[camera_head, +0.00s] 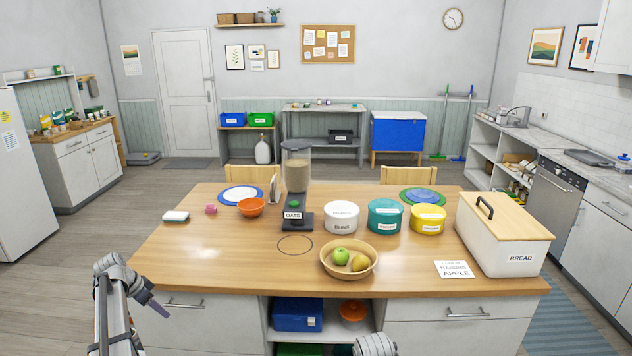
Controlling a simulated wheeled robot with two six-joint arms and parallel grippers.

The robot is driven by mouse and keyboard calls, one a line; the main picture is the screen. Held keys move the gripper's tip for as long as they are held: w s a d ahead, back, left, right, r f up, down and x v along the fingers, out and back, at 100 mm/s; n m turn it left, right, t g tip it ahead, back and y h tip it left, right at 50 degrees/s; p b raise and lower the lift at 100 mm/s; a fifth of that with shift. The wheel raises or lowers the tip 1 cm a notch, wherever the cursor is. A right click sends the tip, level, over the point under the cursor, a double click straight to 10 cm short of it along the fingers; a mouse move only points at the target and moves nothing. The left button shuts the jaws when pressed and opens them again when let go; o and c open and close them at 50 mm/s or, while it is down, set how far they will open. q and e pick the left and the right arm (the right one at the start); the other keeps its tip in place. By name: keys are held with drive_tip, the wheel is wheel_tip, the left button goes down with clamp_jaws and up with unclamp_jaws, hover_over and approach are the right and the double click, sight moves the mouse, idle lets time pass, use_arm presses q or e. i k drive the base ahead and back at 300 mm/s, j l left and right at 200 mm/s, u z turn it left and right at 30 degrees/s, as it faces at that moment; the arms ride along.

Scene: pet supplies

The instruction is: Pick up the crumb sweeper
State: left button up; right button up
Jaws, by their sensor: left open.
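A small white block with a dark greenish lower edge (176,216) lies flat near the left edge of the wooden island top. It looks like the crumb sweeper, but it is too small to be certain. My left gripper (157,306) is open and empty, in front of the island's front left corner, nearer to me than the white block and well apart from it. Only a rounded grey part of my right arm shows at the bottom edge; its gripper is not in view.
On the island (210,262), a pink item (210,209) and an orange bowl (251,207) lie right of the block. An oats dispenser (297,180), several canisters, a fruit bowl (336,273) and a bread box (490,245) stand farther right. The front left top is clear.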

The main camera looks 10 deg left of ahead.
sight(176, 216)
drive_tip(key=i+j+z, duration=0.15)
drive_tip(key=j+z, duration=0.2)
drive_tip(key=j, duration=0.65)
drive_tip(key=j+z, duration=0.35)
drive_tip(key=j, duration=0.7)
drive_tip(key=j+z, duration=0.35)
drive_tip(key=j, duration=0.7)
drive_tip(key=k+j+z, duration=0.15)
drive_tip(key=j, duration=0.25)
drive_tip(key=j+z, duration=0.1)
drive_tip(key=j, duration=0.3)
drive_tip(key=k+j+z, duration=0.15)
drive_tip(key=j, duration=0.25)
drive_tip(key=k+j+z, duration=0.1)
drive_tip(key=j, duration=0.3)
drive_tip(key=k+j+z, duration=0.25)
drive_tip(key=k+j, duration=0.2)
drive_tip(key=j, duration=0.2)
drive_tip(key=k+j+z, duration=0.1)
drive_tip(key=j, duration=0.45)
